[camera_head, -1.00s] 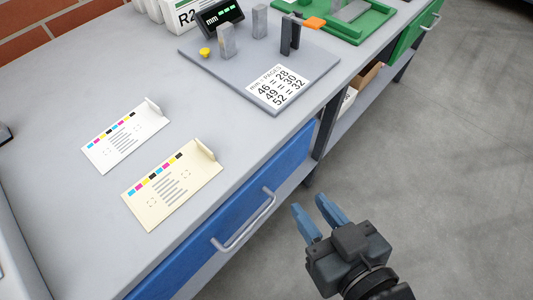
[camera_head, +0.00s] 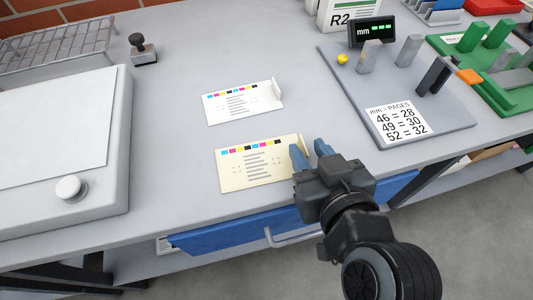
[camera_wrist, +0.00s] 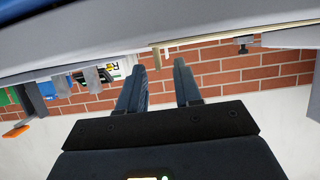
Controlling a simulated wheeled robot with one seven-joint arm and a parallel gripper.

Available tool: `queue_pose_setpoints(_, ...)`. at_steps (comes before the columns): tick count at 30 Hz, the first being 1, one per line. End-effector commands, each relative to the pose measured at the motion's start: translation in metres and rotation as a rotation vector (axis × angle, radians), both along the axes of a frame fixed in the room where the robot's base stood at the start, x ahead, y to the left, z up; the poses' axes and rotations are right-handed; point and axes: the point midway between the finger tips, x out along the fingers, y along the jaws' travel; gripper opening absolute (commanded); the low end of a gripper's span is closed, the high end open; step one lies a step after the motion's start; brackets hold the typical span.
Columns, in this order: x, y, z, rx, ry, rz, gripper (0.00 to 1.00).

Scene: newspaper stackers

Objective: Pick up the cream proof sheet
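The cream proof sheet (camera_head: 232,176) lies flat near the bench's front edge, with colour patches along its far side and a raised tab at its right end. My gripper (camera_head: 311,148) is low over the bench at that right end, its blue fingers partly covering the tab. In the wrist view my gripper (camera_wrist: 160,66) is open with a gap between its fingers. The sheet shows there nearly edge-on, and its tab (camera_wrist: 156,58) appears between the fingertips. I cannot tell whether either finger touches it.
A similar white sheet (camera_head: 243,104) lies just behind. A grey gauge plate (camera_head: 440,120) with blocks and a page chart is to the right. A large pale slab with a knob (camera_head: 72,188) stands at left, a stamp (camera_head: 143,48) behind. A blue drawer (camera_head: 220,236) is below the edge.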

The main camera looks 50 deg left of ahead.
Motion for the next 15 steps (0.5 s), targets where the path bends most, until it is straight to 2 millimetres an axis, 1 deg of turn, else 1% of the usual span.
queue_pose_setpoints(1,0.0023,0.0058,-0.0026,-0.001,0.001,0.001,0.34)
queue_pose_setpoints(4,0.0053,0.0118,-0.0058,-0.001,0.0,0.0,0.34)
queue_pose_setpoints(11,0.0064,0.0131,-0.0068,0.0,-0.001,-0.002,0.34)
queue_pose_setpoints(12,0.0064,0.013,-0.0069,0.0,-0.001,-0.002,0.33)
queue_pose_setpoints(15,0.0063,0.0129,-0.0068,0.0,-0.001,-0.002,0.23)
